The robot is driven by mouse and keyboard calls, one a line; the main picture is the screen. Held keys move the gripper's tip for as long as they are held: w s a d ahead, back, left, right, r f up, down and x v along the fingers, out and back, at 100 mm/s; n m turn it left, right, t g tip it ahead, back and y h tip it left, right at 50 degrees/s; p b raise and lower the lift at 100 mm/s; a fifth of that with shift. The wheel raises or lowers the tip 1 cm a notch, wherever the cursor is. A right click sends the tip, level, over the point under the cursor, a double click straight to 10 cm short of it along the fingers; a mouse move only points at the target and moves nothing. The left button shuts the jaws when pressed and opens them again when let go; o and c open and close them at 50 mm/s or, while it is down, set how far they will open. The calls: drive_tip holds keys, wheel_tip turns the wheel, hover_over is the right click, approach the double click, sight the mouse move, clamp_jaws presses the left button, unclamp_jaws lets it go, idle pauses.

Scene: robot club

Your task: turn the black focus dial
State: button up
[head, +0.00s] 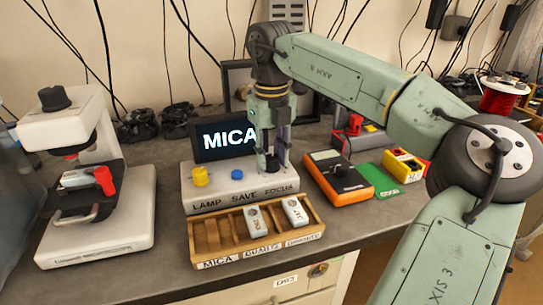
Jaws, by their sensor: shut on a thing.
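The grey control box (222,189) stands on the bench, lettered LAMP, SAVE and FOCUS. My gripper (270,156) points straight down over its right end, above the word FOCUS. Its fingers are shut on the black focus dial (271,168), which is mostly hidden between them. A yellow knob (200,177) sits over LAMP and a blue button (237,174) over SAVE. A small screen (213,151) behind the box reads MICA and is partly covered by my gripper.
A wooden rack (204,236) with labelled slots sits in front of the box, holding two slides. A white microscope (98,225) stands left with a slide clipped on it. An orange-edged meter (338,177), a green board (377,180) and a yellow-red block (404,165) lie right.

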sight(272, 158)
drive_tip(key=shift+m, duration=1.2)
drive_tip(key=o, duration=1.2)
drive_tip(key=shift+c, duration=0.2)
wheel_tip(272, 158, up, 12)
